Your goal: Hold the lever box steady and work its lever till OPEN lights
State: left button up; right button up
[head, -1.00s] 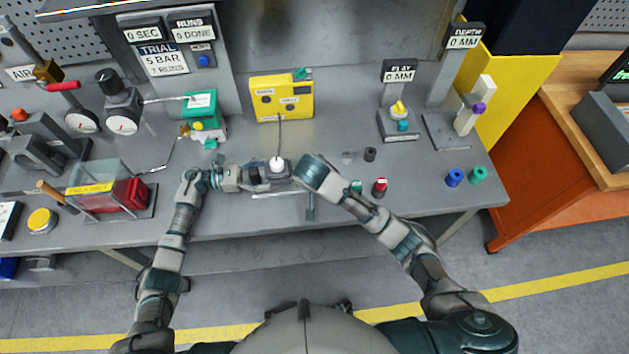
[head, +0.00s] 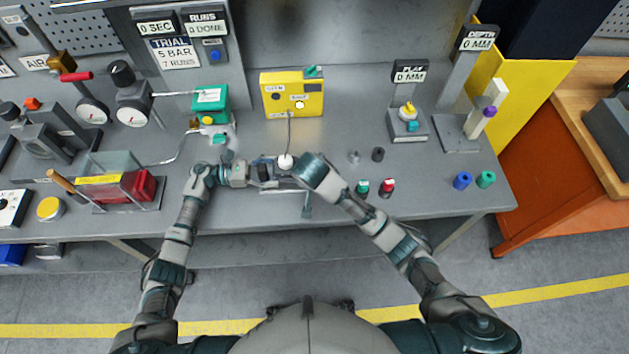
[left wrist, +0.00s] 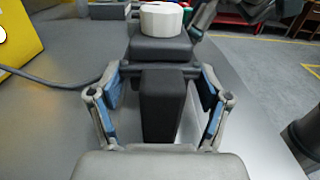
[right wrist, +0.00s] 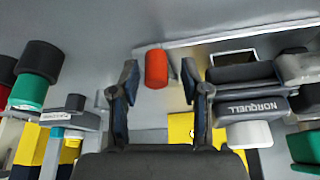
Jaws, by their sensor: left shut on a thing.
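The grey lever box (right wrist: 255,105) lies near the table's front edge, with a white round cap (head: 285,161) and a cable to the yellow box (head: 292,93). My left gripper (head: 262,174) is shut on the lever box's dark block (left wrist: 163,105), which stands between its blue pads in the left wrist view. My right gripper (right wrist: 158,85) is open at the box's right end. A red-orange cylinder (right wrist: 157,68) shows between its fingers with gaps on both sides; I cannot tell whether it is the lever's grip. The yellow box's lamp labels are too small to read.
A red block in a clear guard (head: 140,187) and a green-topped device (head: 210,100) stand left. The table in front of the yellow box is mostly clear.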

jog(key=shift+r, duration=0.1)
jog(key=shift+r, duration=0.25)
jog(key=v, duration=0.6)
jog(key=shift+s+r, duration=0.3)
notch_tip(320, 180, up, 4)
jog(key=w+m+g+y, duration=0.1)
jog(key=w+m+g, duration=0.25)
jog(key=m, duration=0.25)
jog(key=shift+g, duration=0.45)
jog(key=f, duration=0.7)
jog(key=s+f, duration=0.1)
jog(key=f, duration=0.3)
jog(key=shift+d, duration=0.25)
